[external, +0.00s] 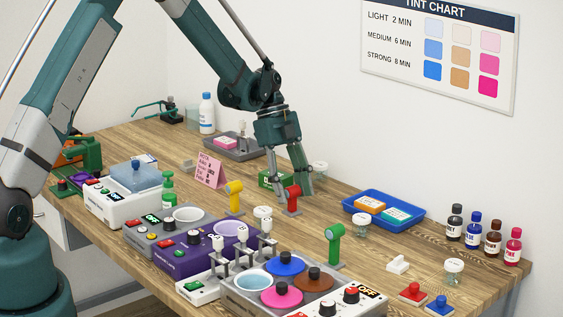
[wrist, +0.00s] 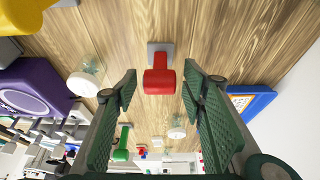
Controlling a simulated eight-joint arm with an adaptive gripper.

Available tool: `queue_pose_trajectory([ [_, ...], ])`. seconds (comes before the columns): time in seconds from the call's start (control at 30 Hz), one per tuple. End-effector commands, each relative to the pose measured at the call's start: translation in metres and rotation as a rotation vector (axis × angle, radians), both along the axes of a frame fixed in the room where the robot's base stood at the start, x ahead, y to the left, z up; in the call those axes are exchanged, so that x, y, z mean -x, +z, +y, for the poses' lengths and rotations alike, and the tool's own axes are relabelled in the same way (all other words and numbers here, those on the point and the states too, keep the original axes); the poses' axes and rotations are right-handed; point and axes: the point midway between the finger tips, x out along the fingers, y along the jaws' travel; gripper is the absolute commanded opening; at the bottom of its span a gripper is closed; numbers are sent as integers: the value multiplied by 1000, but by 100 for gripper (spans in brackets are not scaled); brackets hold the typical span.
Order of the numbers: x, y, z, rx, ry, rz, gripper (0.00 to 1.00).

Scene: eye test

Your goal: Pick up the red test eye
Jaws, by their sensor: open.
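The red test eye (external: 292,198) stands upright on a small grey base on the wooden bench, near the middle in the external view. In the wrist view the red test eye (wrist: 159,80) is centred ahead, in the gap between my fingertips. My gripper (external: 293,186) points down at it; in the wrist view my gripper (wrist: 160,85) has its two green fingers spread wide, one on each side. It is open and empty, with no visible contact. I cannot tell whether the fingertips reach around the red head or stop just short of it.
A yellow test eye (external: 235,196) stands left of the red one, and a green test eye (external: 334,244) stands nearer the front. A lidded jar (external: 262,217) is close by. A blue tray (external: 372,226) lies to the right. Heating units and dye pots crowd the front left.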

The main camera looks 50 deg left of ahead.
Motion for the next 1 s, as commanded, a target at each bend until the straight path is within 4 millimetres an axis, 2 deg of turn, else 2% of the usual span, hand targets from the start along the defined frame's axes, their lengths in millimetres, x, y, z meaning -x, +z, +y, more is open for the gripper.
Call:
queue_pose_trajectory([
  [0.17, 0, 0, 0, 0, 0, 0, 41],
  [0.43, 0, 0, 0, 0, 0, 0, 10],
  [0.77, 0, 1, 0, 0, 0, 0, 9],
  [1.0, 0, 14, 0, 0, 0, 0, 9],
])
